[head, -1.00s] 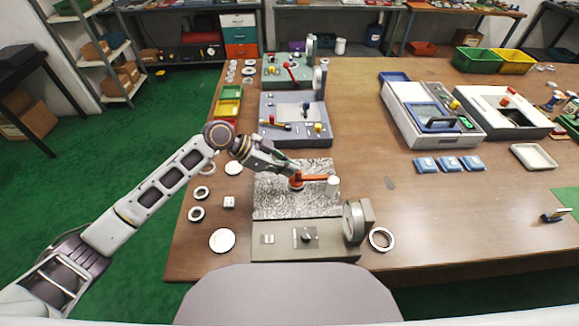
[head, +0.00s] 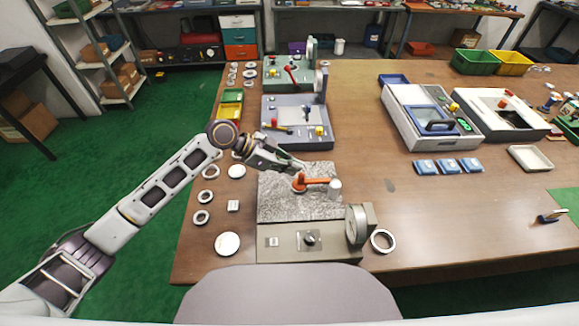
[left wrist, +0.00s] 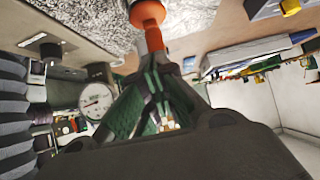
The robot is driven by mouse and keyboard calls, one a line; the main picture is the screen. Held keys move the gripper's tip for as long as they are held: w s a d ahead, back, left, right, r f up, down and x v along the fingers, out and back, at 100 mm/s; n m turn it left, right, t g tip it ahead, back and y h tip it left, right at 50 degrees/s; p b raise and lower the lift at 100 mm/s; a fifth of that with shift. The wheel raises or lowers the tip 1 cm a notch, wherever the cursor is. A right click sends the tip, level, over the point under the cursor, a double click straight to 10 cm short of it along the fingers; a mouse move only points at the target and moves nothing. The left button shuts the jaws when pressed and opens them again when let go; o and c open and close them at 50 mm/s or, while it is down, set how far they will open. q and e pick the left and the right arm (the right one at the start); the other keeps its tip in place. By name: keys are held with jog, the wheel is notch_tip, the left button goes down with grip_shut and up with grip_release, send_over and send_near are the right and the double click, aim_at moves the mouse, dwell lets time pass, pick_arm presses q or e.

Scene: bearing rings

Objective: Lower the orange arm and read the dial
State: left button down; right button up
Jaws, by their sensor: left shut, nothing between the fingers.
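The orange arm (head: 316,181) lies over the speckled plate of the nearest gauge station (head: 285,210), running from a round orange knob at its left end to a white post (head: 335,188). My left gripper (head: 303,168) is at the knob end of the orange arm. It is shut with nothing between its fingers. In the left wrist view the fingers (left wrist: 155,85) point at the orange arm (left wrist: 153,38); whether they touch it I cannot tell. The dial (head: 356,225) stands at the station's right front. It also shows in the left wrist view (left wrist: 96,100), its reading too small to tell.
A metal ring (head: 382,241) lies right of the dial. Several rings and a round disc (head: 227,243) lie along the left table edge. A blue-grey station (head: 297,122) stands behind. Blue packets (head: 447,166) lie right; the table between is clear.

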pick_arm(q)
jog(key=a, duration=0.3)
jog(key=a+f, duration=0.1)
jog(key=a, duration=0.2)
jog(key=a+b, duration=0.1)
jog(key=a, duration=0.2)
jog(key=shift+s+a+f, duration=0.1)
jog(key=shift+s+f, duration=0.1)
jog(key=shift+f, duration=0.15)
jog(key=shift+a, duration=0.15)
pick_arm(e)
jog(key=shift+w+d+f, duration=0.1)
jog(key=shift+w+f, duration=0.1)
jog(key=shift+w, duration=0.25)
jog(key=shift+w+d+f, duration=0.1)
jog(key=shift+w+f, duration=0.1)
jog(key=shift+w, duration=0.2)
jog(key=shift+s, duration=0.2)
